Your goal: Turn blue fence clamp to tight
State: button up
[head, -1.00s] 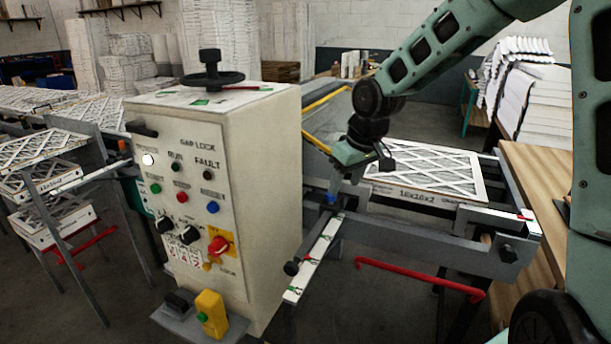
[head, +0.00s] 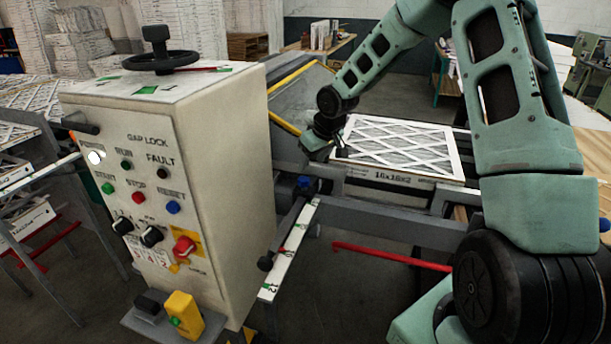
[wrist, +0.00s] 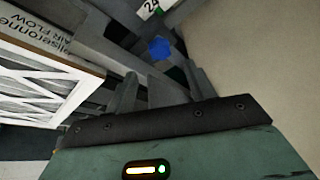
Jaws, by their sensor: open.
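The blue fence clamp (head: 304,183) is a small blue knob on the grey rail, right of the control cabinet, at the far end of a white scale strip (head: 290,250). In the wrist view the blue clamp (wrist: 160,48) shows ahead of the fingers, roughly between them. My gripper (head: 316,150) is open and empty, just above and behind the clamp in the head view, partly hidden by its own wrist. Its fingers (wrist: 161,82) show apart in the wrist view and do not visibly touch the clamp. I cannot tell the clamp's turn setting.
The control cabinet (head: 185,180) with a black handwheel (head: 158,60) stands close on the left. A framed filter (head: 395,145) lies on the conveyor just right of my gripper. A red bar (head: 390,257) runs low in front of the conveyor.

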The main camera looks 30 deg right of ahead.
aim_at(305, 179)
jog(key=p+x, duration=0.1)
jog(key=x, duration=0.6)
jog(key=shift+w+f, duration=0.2)
jog(key=shift+f, duration=0.15)
jog(key=c, duration=1)
